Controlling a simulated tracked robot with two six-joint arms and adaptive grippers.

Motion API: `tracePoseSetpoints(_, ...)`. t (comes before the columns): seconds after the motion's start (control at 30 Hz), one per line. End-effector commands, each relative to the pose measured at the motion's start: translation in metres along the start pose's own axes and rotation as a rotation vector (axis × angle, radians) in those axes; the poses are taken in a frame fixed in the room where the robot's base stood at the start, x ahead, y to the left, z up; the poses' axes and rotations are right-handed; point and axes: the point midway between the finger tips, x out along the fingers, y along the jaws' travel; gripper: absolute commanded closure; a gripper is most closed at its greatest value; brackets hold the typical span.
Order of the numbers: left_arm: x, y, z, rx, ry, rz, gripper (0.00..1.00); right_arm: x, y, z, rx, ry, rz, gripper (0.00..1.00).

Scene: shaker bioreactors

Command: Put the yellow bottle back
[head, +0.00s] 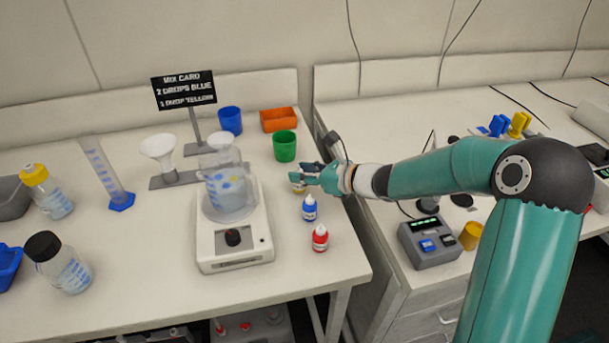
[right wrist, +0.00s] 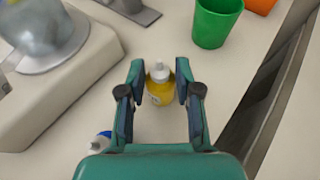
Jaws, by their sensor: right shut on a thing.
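The yellow bottle (right wrist: 160,88) is a small dropper bottle with a white cap. In the head view my right gripper (head: 304,178) is over the bench, right of the stirrer, and mostly hides the yellow bottle (head: 298,188). The blue dropper bottle (head: 310,208) and the red dropper bottle (head: 320,239) stand in front of it. I cannot tell whether the yellow bottle touches the bench. My left gripper is not in view.
The stirrer (head: 233,245) with a beaker (head: 228,188) stands to the left. A green cup (head: 285,146), a blue cup (head: 230,120) and an orange tray (head: 279,120) are behind. The sign (head: 184,90) reads "MIX CARD". A gap between benches lies right of the gripper.

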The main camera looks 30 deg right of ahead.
Motion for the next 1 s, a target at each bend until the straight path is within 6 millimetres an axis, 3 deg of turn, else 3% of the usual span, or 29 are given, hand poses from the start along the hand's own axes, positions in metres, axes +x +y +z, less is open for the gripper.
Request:
tracePoseSetpoints(0.4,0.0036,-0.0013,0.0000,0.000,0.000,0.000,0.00,0.0032,-0.0001,-0.0079,-0.002,-0.001,-0.001,0.95)
tracePoseSetpoints(0.43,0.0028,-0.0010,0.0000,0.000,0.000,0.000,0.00,0.0029,-0.0001,-0.0071,-0.002,-0.001,-0.001,0.64)
tracePoseSetpoints(0.57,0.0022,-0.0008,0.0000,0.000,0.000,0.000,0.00,0.0027,0.0000,-0.0066,-0.002,-0.001,0.000,0.42)
tracePoseSetpoints(1.0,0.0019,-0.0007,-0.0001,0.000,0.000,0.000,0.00,-0.0024,-0.0006,-0.0057,-0.002,-0.001,-0.002,0.42)
